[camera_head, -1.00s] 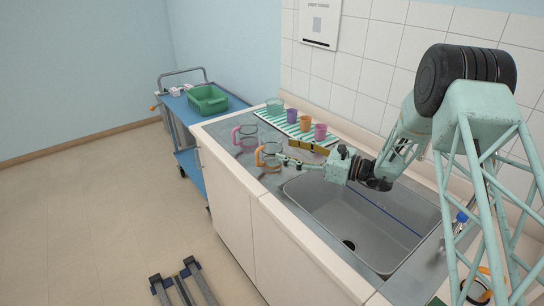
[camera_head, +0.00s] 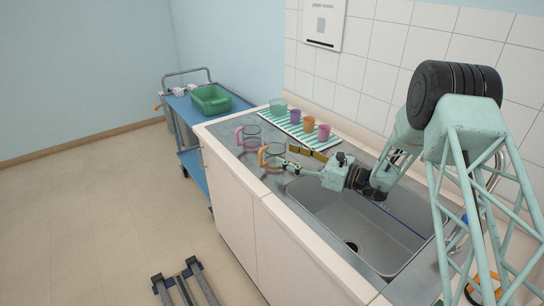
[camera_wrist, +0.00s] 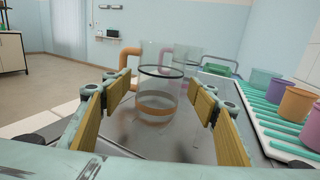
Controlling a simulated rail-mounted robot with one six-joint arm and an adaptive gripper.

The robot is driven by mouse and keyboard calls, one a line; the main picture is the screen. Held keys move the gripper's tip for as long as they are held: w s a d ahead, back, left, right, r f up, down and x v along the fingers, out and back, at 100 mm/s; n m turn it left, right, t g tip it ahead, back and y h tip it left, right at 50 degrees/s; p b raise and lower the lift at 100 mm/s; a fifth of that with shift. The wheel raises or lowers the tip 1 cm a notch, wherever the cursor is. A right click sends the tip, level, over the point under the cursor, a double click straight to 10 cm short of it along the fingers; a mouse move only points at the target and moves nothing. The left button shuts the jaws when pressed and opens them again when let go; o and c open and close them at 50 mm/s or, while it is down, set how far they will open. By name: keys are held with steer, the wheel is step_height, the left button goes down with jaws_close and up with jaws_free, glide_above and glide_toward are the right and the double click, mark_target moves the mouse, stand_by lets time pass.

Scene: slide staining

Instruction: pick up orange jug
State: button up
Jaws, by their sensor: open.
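The orange jug (camera_head: 272,157) is a clear glass jug with an orange handle. It stands upright on the counter, left of the sink. In the wrist view the jug (camera_wrist: 157,98) is near the middle, its orange handle on its left side and an orange band near its base. My gripper (camera_head: 284,157) is open, low over the counter at the jug's right side. In the wrist view the yellow-padded fingers of my gripper (camera_wrist: 161,92) flank the jug, the left fingertip overlapping the handle's lower end. I cannot tell whether a finger touches.
A jug with a pink handle (camera_head: 247,136) stands just behind. The sink (camera_head: 350,215) lies right. A green bin (camera_head: 211,99) sits on a blue cart.

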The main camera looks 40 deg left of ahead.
mark_target(275, 145)
stand_by(0.3)
steer(key=shift+s+a+b, duration=0.25)
steer(key=shift+a, duration=1.25)
steer(key=shift+s+a+b, duration=0.2)
steer(key=shift+a, duration=1.3)
steer(key=c, duration=0.7)
steer(key=shift+o, duration=0.2)
steer(key=shift+r, duration=0.1)
steer(key=shift+r+p, duration=0.35)
steer(key=shift+r, duration=1)
steer(key=s+d+r+p, duration=0.2)
steer(key=s+d, duration=0.8)
steer(key=d, duration=0.2)
steer(key=shift+d, duration=0.15)
